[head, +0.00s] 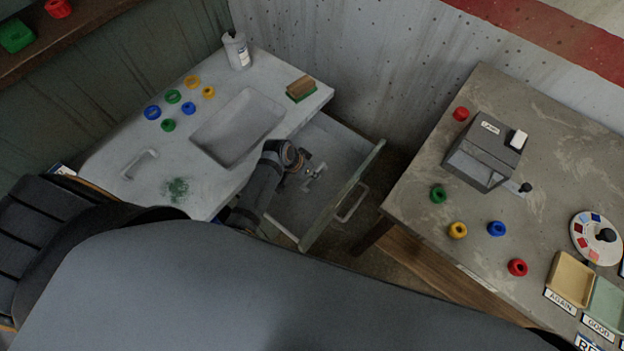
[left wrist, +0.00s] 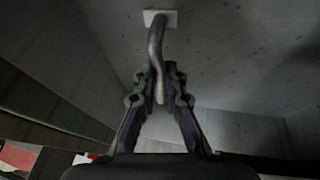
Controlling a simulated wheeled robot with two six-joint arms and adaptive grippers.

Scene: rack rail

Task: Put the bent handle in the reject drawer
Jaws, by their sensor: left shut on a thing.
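The bent handle (left wrist: 156,45) is a grey curved rod with a pale square plate at its far end, seen in the left wrist view. My left gripper (left wrist: 160,88) is shut on its rod, with the plate end beyond the fingertips. In the head view my left gripper (head: 312,174) is over the open drawer (head: 348,147) under the pale table, within its outline. The handle is too small there to make out clearly. I cannot tell whether it touches the drawer floor. My right gripper is not in view.
The drawer front (head: 345,190) carries a pull (head: 353,204). A grey bench (head: 410,180) stands right, with a gap between.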

